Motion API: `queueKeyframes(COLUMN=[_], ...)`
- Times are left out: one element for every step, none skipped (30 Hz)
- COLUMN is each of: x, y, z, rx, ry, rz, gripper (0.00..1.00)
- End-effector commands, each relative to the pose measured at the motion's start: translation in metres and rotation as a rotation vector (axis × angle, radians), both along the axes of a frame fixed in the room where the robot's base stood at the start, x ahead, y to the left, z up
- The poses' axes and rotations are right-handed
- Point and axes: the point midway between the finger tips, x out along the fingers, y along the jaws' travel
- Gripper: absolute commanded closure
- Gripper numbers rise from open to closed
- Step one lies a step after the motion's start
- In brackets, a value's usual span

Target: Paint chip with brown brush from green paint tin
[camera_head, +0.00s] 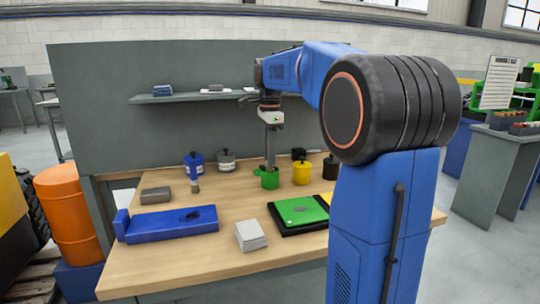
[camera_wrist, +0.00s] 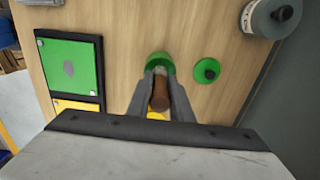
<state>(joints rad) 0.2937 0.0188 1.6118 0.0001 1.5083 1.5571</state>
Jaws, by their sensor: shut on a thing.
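The green paint tin (camera_head: 269,181) stands open at the back of the bench; it also shows in the wrist view (camera_wrist: 160,59). My gripper (camera_wrist: 160,76) is shut on the brown brush (camera_wrist: 160,93), its handle between the fingers. The gripper points down over the green tin in the head view (camera_head: 270,148). The brush's lower end is hidden, so I cannot tell how deep it is in the tin. A small grey chip (camera_wrist: 69,68) lies on the green half of a black-edged tray (camera_wrist: 101,68); it also shows in the head view (camera_head: 300,209).
A green lid with a black knob (camera_wrist: 207,71) lies beside the green tin. A yellow tin (camera_head: 302,174) and a black tin (camera_head: 331,168) stand right; blue (camera_head: 194,166) and grey (camera_head: 226,161) tins stand left. A blue fixture (camera_head: 170,224) and white stack (camera_head: 250,236) are in front.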

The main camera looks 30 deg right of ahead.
Motion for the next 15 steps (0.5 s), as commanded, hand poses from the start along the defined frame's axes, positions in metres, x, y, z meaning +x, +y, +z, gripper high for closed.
queueKeyframes(x=[0.0, 0.0, 0.0, 0.0, 0.0, 0.0, 0.0, 0.0, 0.0, 0.0, 0.0, 0.0, 0.0, 0.0, 0.0], y=[0.0, 0.0, 0.0, 0.0, 0.0, 0.0, 0.0, 0.0, 0.0, 0.0, 0.0, 0.0, 0.0, 0.0, 0.0], z=[0.0, 0.001, 0.004, 0.006, 0.008, 0.01, 0.013, 0.015, 0.017, 0.019, 0.021, 0.024, 0.026, 0.028, 0.031], rx=[0.001, 0.001, 0.001, 0.001, 0.001, 0.001, 0.0, 0.0, 0.0, 0.0, 0.0, 0.0, 0.0, 0.0, 0.0], ry=[0.004, 0.004, 0.003, 0.003, 0.003, 0.002, 0.001, 0.001, 0.001, 0.001, 0.001, 0.001, 0.001, 0.0, 0.0], rz=[0.0, 0.0, 0.0, 0.0, 0.0, 0.0, 0.0, 0.0, 0.0, 0.0, 0.0, 0.0, 0.0, 0.0, 0.0], gripper=[1.0, 1.0, 1.0, 1.0, 1.0, 1.0, 1.0, 1.0, 1.0, 1.0, 1.0, 1.0, 1.0, 1.0, 1.0])
